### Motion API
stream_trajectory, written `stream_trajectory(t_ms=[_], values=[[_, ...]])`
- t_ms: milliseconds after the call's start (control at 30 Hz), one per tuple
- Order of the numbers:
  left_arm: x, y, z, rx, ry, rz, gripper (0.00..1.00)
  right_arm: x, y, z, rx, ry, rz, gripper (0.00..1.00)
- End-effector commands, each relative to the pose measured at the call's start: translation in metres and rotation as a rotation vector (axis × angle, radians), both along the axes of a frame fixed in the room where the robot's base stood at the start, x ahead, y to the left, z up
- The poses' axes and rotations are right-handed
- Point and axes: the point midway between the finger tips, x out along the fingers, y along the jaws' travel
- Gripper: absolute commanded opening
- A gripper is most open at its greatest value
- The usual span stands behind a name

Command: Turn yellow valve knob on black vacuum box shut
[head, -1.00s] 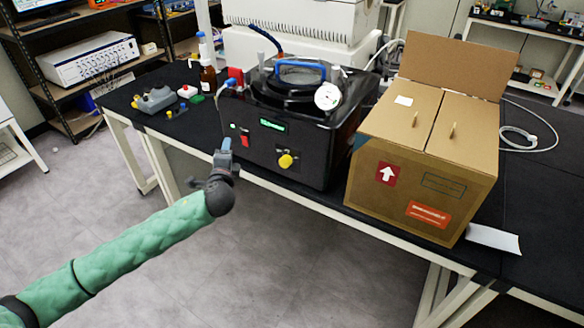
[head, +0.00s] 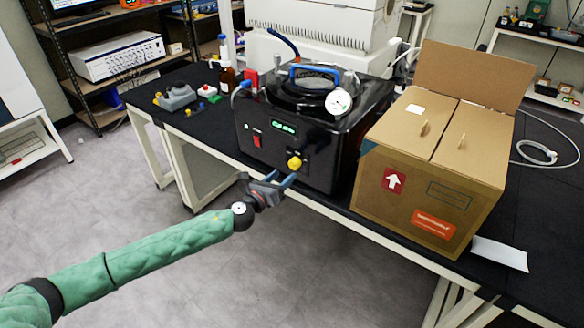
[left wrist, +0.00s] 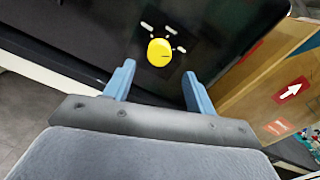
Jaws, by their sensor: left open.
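The black vacuum box (head: 318,135) stands on the dark bench, with a green display and a red switch on its front. The yellow valve knob (head: 294,163) sits low on that front. My left gripper (head: 283,177) is open and empty, just in front of and below the knob. In the left wrist view the yellow knob (left wrist: 159,52) shows ahead, beyond and between the two blue fingertips (left wrist: 158,72), with pale marks around it. The fingers do not appear to touch it. My right gripper is not in view.
A cardboard box (head: 425,180) stands right of the vacuum box, near the bench's front edge. A brown bottle (head: 227,84) and small coloured parts (head: 178,98) are on the left. The floor before the bench is clear.

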Motion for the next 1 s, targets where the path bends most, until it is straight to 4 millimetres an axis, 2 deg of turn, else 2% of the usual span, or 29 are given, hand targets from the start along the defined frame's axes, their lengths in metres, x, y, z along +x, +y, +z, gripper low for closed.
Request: stream_trajectory(t_ms=[200,300,500,800,867,1000], values=[[0.027,-0.020,0.003,-0.002,-0.001,0.002,0.56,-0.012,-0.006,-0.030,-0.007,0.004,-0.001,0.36],[0.036,-0.027,0.002,-0.002,0.000,0.000,0.56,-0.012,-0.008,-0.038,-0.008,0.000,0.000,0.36],[0.047,-0.034,0.001,-0.001,0.000,0.001,0.56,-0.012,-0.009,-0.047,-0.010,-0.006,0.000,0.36],[0.048,-0.035,0.001,-0.002,0.001,0.001,0.56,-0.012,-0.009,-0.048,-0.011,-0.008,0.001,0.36],[0.048,-0.035,0.001,-0.002,0.001,0.001,0.46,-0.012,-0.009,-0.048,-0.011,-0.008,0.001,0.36],[0.048,-0.035,0.001,-0.002,0.001,0.001,0.18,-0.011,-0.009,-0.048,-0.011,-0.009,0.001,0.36]])
